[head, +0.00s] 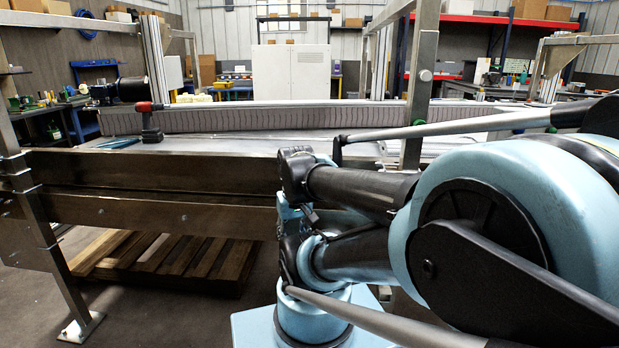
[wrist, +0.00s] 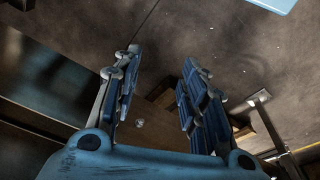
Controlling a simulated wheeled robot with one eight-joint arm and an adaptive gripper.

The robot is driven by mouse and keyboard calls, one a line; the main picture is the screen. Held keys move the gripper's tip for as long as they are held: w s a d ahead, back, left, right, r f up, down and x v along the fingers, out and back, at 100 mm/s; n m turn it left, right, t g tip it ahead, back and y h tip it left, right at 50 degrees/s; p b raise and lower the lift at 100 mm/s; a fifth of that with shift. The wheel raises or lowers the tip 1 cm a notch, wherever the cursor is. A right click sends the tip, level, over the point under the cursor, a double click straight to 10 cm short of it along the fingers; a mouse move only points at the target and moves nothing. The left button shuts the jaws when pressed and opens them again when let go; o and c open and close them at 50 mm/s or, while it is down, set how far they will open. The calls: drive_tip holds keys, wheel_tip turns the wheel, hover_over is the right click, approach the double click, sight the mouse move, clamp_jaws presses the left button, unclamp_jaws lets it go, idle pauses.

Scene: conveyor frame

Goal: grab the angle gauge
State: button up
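I cannot make out an angle gauge for certain in either view. A small flat blue-teal item (head: 119,143) lies on the conveyor frame (head: 160,172) at the left in the head view; it is too small to tell what it is. My gripper (wrist: 160,58) is open and empty in the wrist view, its two blue-padded fingers apart over the floor. In the head view my folded arm fills the right side, and I cannot make out the fingers there.
A wooden pallet (head: 165,257) lies on the floor under the conveyor. A metal leg (head: 58,250) stands at left and an upright post (head: 420,85) rises right of centre.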

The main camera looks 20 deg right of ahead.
drive_tip(key=shift+o, duration=0.9)
drive_tip(key=w+d+r+n, duration=0.2)
drive_tip(key=w+r, duration=0.3)
drive_tip(key=r, duration=0.3)
drive_tip(key=shift+w+n, duration=0.25)
drive_tip(key=shift+n, duration=0.05)
drive_tip(key=w+d+r+n, duration=0.2)
drive_tip(key=w+r, duration=0.2)
drive_tip(key=w, duration=0.3)
drive_tip(key=w+d+r+n+g, duration=0.1)
drive_tip(key=w+d+r+n, duration=0.2)
drive_tip(key=w, duration=0.4)
drive_tip(key=w+d+r+n, duration=0.2)
drive_tip(key=w+d+r, duration=0.1)
drive_tip(key=w, duration=0.4)
drive_tip(key=shift+r+g, duration=0.3)
drive_tip(key=shift+r, duration=0.6)
drive_tip(key=w+d+n, duration=0.5)
drive_tip(key=w+d, duration=0.3)
drive_tip(key=w, duration=0.4)
drive_tip(key=shift+g, duration=0.3)
wheel_tip(320, 180, down, 11)
drive_tip(key=shift+a+f, duration=0.1)
drive_tip(key=shift+f, duration=0.05)
drive_tip(key=shift+s+a+f, duration=0.1)
drive_tip(key=shift+a+f, duration=0.05)
drive_tip(key=shift+f, duration=1.2)
drive_tip(key=shift+a+f, duration=0.1)
drive_tip(key=shift+f, duration=1.2)
drive_tip(key=c, duration=1.2)
